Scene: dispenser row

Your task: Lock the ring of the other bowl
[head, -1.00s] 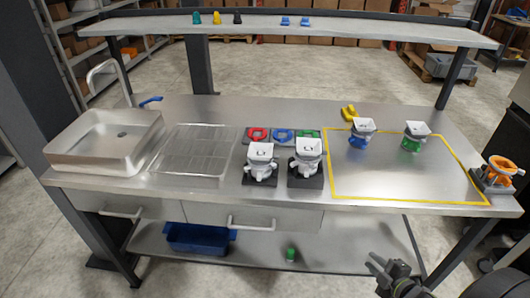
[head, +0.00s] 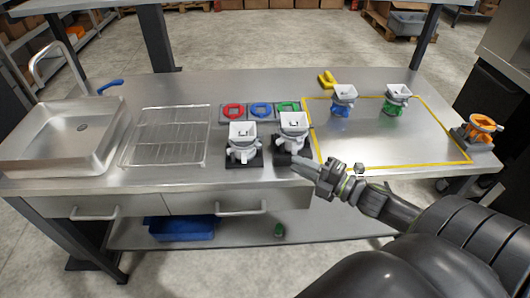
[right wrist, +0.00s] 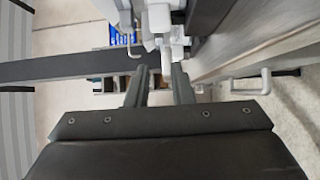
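Two white bowls stand on black bases near the front edge, a left bowl (head: 242,134) and a right bowl (head: 294,122); their rings are hard to make out. Two more white bowls stand within the yellow outline, one over a blue ring part (head: 341,109) and one over a green ring part (head: 393,108). My right gripper (head: 304,167) is just in front of the right black base. In the right wrist view its two fingers (right wrist: 159,86) are apart with nothing clearly between them; white bowl parts (right wrist: 158,22) lie ahead. My left gripper is not in view.
Red (head: 233,111), blue (head: 261,109) and green (head: 288,106) rings lie in holders behind the black-based bowls. A yellow piece (head: 327,80) lies at the back, an orange device (head: 481,127) at right. A wire rack (head: 168,137) and sink (head: 62,140) are left.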

